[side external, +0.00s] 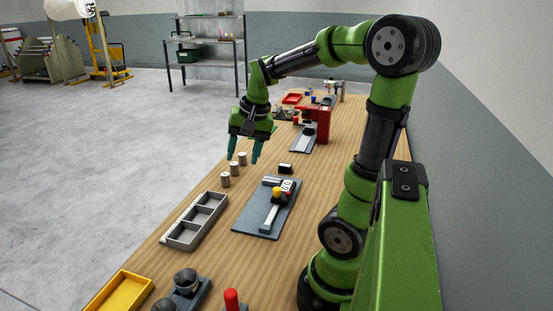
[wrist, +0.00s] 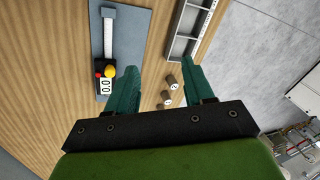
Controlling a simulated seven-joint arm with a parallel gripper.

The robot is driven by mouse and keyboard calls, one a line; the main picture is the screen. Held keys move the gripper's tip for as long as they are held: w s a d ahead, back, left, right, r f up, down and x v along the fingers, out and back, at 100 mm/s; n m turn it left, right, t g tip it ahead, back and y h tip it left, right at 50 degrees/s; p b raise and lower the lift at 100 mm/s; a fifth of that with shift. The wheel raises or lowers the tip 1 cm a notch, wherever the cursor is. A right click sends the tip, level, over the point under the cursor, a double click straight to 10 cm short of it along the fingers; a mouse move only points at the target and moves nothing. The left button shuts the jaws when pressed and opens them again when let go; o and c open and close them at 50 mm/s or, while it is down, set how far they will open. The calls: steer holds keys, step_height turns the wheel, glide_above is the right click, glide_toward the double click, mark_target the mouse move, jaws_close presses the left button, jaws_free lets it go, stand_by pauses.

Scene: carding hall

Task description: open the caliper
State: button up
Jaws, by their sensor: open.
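The caliper lies on a dark grey plate (side external: 247,222) on the wooden bench. It has a pale beam (side external: 270,216) and a slider with a yellow knob (side external: 276,192) and a red part. In the wrist view, the caliper (wrist: 109,30) lies at the upper left, with its yellow knob (wrist: 110,71) and a display (wrist: 106,87) reading 0.0. My gripper (side external: 243,150) is open and empty above the bench, behind and to the left of the caliper in the side view. In the wrist view the fingers (wrist: 157,75) are apart, with the caliper outside them to the left.
A yellow tray (side external: 122,292) and a red-handled tool (side external: 232,299) are in front. A red box (side external: 323,125) stands farther back.

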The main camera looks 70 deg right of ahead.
mark_target(277, 189)
steer(key=s+d+m+g, duration=0.3)
steer(key=s+d+m, duration=0.2)
steer(key=d+m, duration=0.5)
steer(key=f, duration=0.5)
steer(key=d+f+n, duration=0.1)
steer(key=f, duration=0.5)
steer(key=f+n, duration=0.1)
steer(key=f, duration=0.5)
steer(key=shift+w+d, duration=0.1)
steer(key=shift+d, duration=0.25)
steer(key=shift+r, duration=0.1)
steer(key=shift+c, duration=0.3)
jaws_close()
steer(key=shift+a, duration=0.1)
